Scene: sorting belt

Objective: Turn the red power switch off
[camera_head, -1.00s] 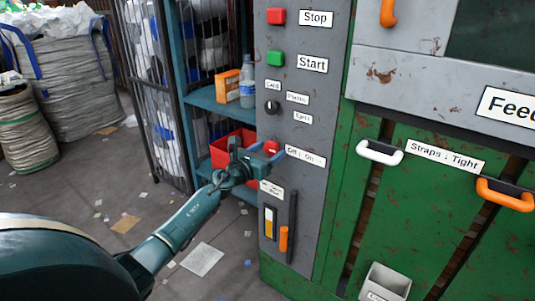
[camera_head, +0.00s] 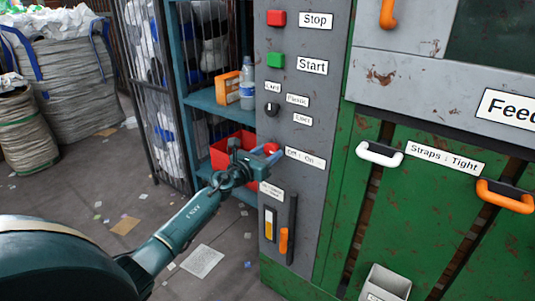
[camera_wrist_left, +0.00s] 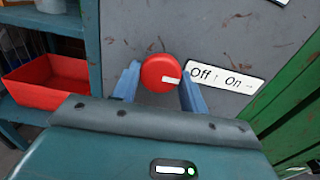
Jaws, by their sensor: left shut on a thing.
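The red power switch (camera_wrist_left: 160,73) is a round red knob with a white mark, on the grey panel beside a label reading "Off" and "On" (camera_wrist_left: 224,77). The white mark points right, toward the label. The switch also shows in the head view (camera_head: 271,148), partly behind the gripper. My left gripper (camera_wrist_left: 160,88) has its blue fingers on both sides of the knob and is shut on it; it also shows in the head view (camera_head: 262,154). My right gripper is not in view.
Above the switch on the same panel are a black selector knob (camera_head: 271,109), a green Start button (camera_head: 275,60) and a red Stop button (camera_head: 277,18). Below it is an orange-handled lever (camera_head: 284,240). A red bin (camera_head: 222,152) stands on the teal shelf to the left.

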